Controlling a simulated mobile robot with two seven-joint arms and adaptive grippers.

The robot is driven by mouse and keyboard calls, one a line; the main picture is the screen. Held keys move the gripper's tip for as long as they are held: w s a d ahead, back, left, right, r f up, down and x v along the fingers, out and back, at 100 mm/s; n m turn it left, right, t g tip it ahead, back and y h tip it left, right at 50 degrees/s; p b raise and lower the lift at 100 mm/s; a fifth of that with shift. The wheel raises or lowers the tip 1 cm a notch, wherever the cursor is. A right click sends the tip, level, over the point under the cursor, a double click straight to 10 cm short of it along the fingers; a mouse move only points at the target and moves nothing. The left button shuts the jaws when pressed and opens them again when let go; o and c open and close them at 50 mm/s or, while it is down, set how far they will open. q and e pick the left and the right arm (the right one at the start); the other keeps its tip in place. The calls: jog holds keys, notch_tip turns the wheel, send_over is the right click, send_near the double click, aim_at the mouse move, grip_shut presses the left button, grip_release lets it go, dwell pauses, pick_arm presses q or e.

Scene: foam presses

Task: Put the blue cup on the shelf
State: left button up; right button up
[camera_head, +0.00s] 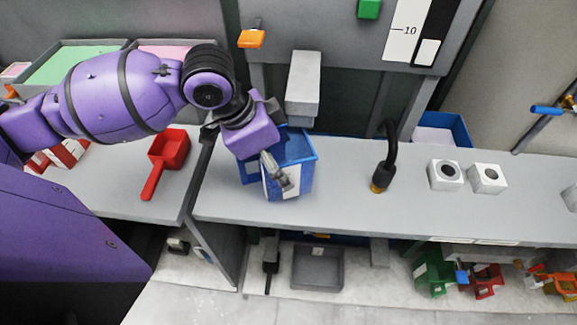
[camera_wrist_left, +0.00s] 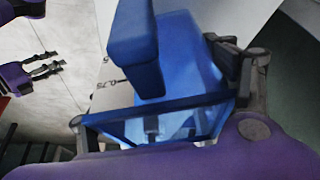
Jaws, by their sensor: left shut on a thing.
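The blue cup (camera_head: 300,150) is an open, box-like blue container with a pale label on its front, at the middle of the grey counter. My left gripper (camera_head: 274,172) is shut on it, reaching down from above at its left side. I cannot tell whether its base touches the counter. In the left wrist view the blue cup (camera_wrist_left: 185,50) fills the space ahead of the fingers, with a blue block-like part standing out. A lower shelf (camera_head: 385,282) runs under the counter. My right gripper (camera_wrist_left: 45,68) shows at the left of the wrist view, fingers apart and empty.
A red scoop-like cup (camera_head: 170,150) lies on the left counter. A black bent nozzle (camera_head: 385,160) and two white blocks (camera_head: 445,174) stand right of the blue cup. Below are a grey tray (camera_head: 318,268), a green cup (camera_head: 432,272) and a red cup (camera_head: 486,282).

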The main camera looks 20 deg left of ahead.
pick_arm(q)
jog(key=shift+w+d+r, duration=0.1)
jog(key=shift+w+d, duration=0.55)
jog(key=shift+d, duration=0.2)
notch_tip(320, 180, down, 4)
jog(key=shift+r, duration=0.15)
pick_arm(e)
jog(key=shift+s+d+f, duration=0.1)
jog(key=shift+s+f, duration=0.3)
jog(key=shift+s, duration=0.25)
jog(key=shift+w, duration=0.1)
pick_arm(q)
jog(key=o, duration=1.2)
pick_arm(e)
jog(key=shift+w+r, duration=0.2)
jog(key=shift+w, duration=0.1)
jog(key=shift+w, duration=0.1)
